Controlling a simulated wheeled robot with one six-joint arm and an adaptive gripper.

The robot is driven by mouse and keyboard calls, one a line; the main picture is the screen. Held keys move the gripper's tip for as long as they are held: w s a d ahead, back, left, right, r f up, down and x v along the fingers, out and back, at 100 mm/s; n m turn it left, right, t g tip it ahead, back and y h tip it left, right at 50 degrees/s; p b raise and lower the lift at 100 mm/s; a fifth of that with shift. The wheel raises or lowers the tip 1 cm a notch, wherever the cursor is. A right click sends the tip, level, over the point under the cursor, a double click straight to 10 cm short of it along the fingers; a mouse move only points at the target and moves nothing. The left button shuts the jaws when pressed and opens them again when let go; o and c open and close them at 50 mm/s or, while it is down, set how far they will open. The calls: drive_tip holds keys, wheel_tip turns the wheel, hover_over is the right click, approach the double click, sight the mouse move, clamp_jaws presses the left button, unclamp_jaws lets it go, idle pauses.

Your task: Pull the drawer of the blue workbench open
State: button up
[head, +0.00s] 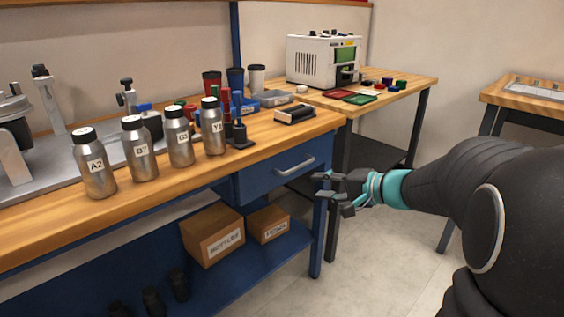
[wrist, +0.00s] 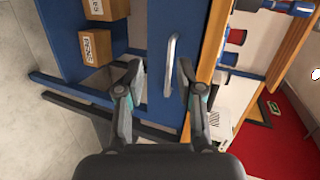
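The blue workbench has a wooden top (head: 165,190) and a blue drawer (head: 258,180) under its right end. The drawer looks shut, its front flush with the bench. A silver bar handle (head: 296,166) is on the drawer front; it also shows upright in the wrist view (wrist: 170,65). My gripper (head: 328,187) is in front of the bench, just right of the handle in the head view. In the wrist view my gripper (wrist: 160,80) is open, and the handle lies between the lines of its two fingers, ahead of the tips. I see no contact with the handle.
Several labelled steel bottles (head: 140,148) stand on the bench top. Cardboard boxes (head: 213,236) sit on the lower shelf. A second table (head: 410,82) with a white machine (head: 322,58) stands behind. The floor (head: 370,270) in front of the bench's right end is clear.

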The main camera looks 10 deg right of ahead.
sight(300, 166)
drive_tip(key=w+d+m+t, duration=0.2)
drive_tip(key=w+d, duration=0.2)
drive_tip(key=d, duration=0.1)
drive_tip(key=p+x, duration=0.1)
drive_tip(key=x, duration=1.2)
drive_tip(key=shift+w+r, duration=0.1)
drive_tip(key=shift+w, duration=0.3)
drive_tip(key=shift+c, duration=0.3)
clamp_jaws()
